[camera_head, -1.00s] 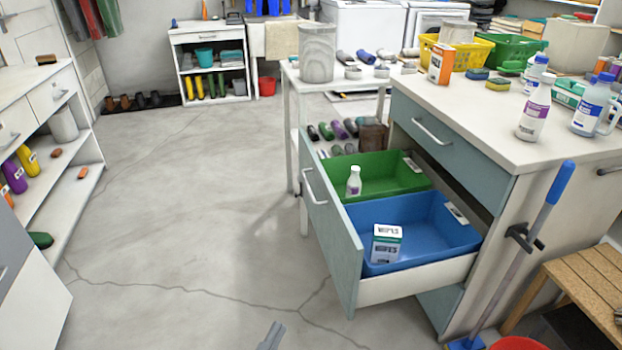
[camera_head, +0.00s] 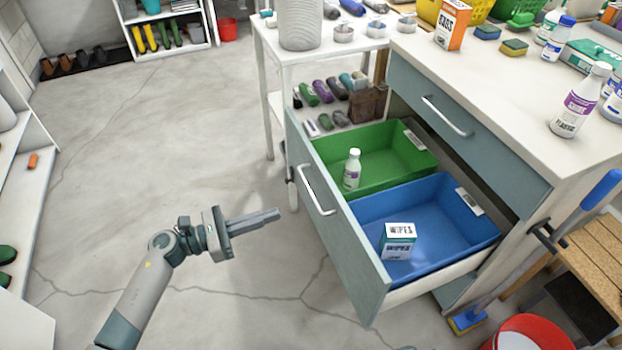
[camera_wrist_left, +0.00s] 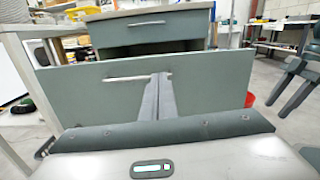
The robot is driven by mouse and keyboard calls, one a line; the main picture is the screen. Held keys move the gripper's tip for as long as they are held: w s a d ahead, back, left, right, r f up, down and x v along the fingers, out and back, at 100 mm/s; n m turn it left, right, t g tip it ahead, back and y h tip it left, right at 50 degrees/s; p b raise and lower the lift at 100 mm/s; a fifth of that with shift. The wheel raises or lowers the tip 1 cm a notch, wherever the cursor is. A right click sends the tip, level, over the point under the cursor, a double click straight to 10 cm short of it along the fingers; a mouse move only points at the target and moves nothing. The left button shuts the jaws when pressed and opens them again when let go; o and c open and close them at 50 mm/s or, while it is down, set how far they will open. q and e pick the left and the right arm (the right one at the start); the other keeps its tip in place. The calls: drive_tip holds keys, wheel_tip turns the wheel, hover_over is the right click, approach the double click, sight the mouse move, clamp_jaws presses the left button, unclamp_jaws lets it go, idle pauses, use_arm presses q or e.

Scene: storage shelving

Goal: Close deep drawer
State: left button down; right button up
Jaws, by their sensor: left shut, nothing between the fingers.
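The deep drawer (camera_head: 340,235) of the cabinet is pulled out, with a grey-green front and a metal bar handle (camera_head: 317,190). It holds a green bin (camera_head: 380,165) with a white bottle (camera_head: 352,168) and a blue bin (camera_head: 440,225) with a wipes box (camera_head: 397,241). My left gripper (camera_head: 276,214) is shut and empty, a short way left of the drawer front, pointing at it. In the left wrist view, the shut fingers (camera_wrist_left: 157,95) point at the drawer front (camera_wrist_left: 210,85), near its handle (camera_wrist_left: 115,79).
A shut shallow drawer (camera_head: 440,110) sits above, under the cabinet top (camera_head: 500,80). A white side table (camera_head: 275,65) stands behind the drawer. A red bucket (camera_head: 530,335) and a wooden stool (camera_head: 590,260) are at the right. The floor left of the drawer is clear.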

use_arm(q)
drive_tip(key=shift+w+a+m, duration=0.3)
drive_tip(key=shift+w+m, duration=0.1)
drive_tip(key=shift+w, duration=0.05)
use_arm(e)
drive_tip(key=shift+d, duration=0.1)
use_arm(q)
drive_tip(key=shift+d, duration=0.15)
drive_tip(key=p, duration=0.2)
approach(331, 194)
drive_tip(key=w+d+r, duration=0.1)
drive_tip(key=d, duration=0.2)
drive_tip(key=shift+x, duration=1.05)
drive_tip(key=shift+w+d+f, duration=0.15)
drive_tip(key=shift+w+d, duration=0.05)
drive_tip(key=shift+d, duration=0.4)
use_arm(e)
drive_tip(key=shift+s+d+f+g+h, duration=0.15)
drive_tip(key=shift+d+f+g+h, duration=0.05)
drive_tip(key=shift+d+f+g, duration=0.25)
drive_tip(key=shift+s+d+f+g+h, duration=0.2)
drive_tip(key=shift+d+f+g, duration=0.1)
drive_tip(key=shift+d, duration=0.25)
drive_tip(key=shift+s, duration=0.15)
